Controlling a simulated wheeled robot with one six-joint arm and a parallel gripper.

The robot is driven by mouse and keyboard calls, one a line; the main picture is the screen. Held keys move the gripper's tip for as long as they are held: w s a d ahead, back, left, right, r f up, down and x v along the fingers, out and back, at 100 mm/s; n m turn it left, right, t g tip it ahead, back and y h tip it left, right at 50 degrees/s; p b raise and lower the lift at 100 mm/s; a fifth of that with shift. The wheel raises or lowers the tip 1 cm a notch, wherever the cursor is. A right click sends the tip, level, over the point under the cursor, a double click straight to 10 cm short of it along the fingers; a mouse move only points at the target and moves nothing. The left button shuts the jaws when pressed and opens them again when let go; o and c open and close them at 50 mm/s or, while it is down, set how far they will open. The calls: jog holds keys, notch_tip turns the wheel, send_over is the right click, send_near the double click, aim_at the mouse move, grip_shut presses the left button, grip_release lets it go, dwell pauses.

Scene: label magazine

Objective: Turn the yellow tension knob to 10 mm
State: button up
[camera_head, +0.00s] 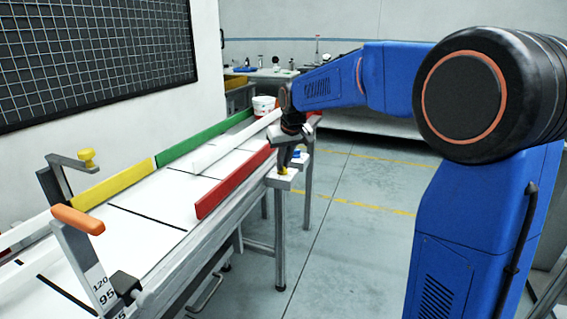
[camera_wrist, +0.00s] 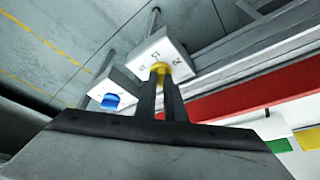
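The yellow knob (camera_wrist: 158,68) sits on a white block (camera_wrist: 172,47) with printed marks too small and tilted to read surely. In the head view the yellow knob (camera_head: 283,171) shows low beside the table's right edge, under my gripper (camera_head: 287,158). In the wrist view the two dark fingers of my gripper (camera_wrist: 160,78) are close together, with a narrow gap, and their tips reach the knob. Yellow shows between and around the tips. I cannot tell whether they press on it. The knob's pointer is hidden.
A blue knob (camera_wrist: 112,100) sits on a second white block beside it. Red (camera_head: 236,183), green (camera_head: 205,138) and yellow (camera_head: 113,184) rails line the table. The floor at right is clear.

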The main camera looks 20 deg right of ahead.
grip_shut()
jog(key=m, duration=0.1)
jog(key=m+h, duration=0.1)
jog(key=m, duration=0.1)
jog(key=m+h, duration=0.1)
jog(key=m, duration=0.1)
jog(key=shift+w+a, duration=0.1)
jog(key=shift+a, duration=0.2)
jog(key=m+h, duration=0.1)
jog(key=m, duration=0.2)
jog(key=m+g+h, duration=0.1)
jog(key=m, duration=0.2)
jog(key=shift+w+a, duration=0.15)
jog(key=m+g, duration=0.1)
jog(key=m, duration=0.2)
jog(key=m+g+h, duration=0.1)
jog(key=m, duration=0.1)
jog(key=shift+w+a+m, duration=0.1)
jog(key=shift+w+m, duration=0.1)
jog(key=shift+m, duration=0.2)
jog(key=shift+r+m, duration=0.1)
jog(key=shift+m, duration=0.2)
jog(key=o, duration=0.7)
grip_release()
jog(key=shift+c, duration=0.2)
jog(key=v, duration=1.7)
jog(key=shift+w+r, duration=0.2)
jog(key=shift+w, duration=0.1)
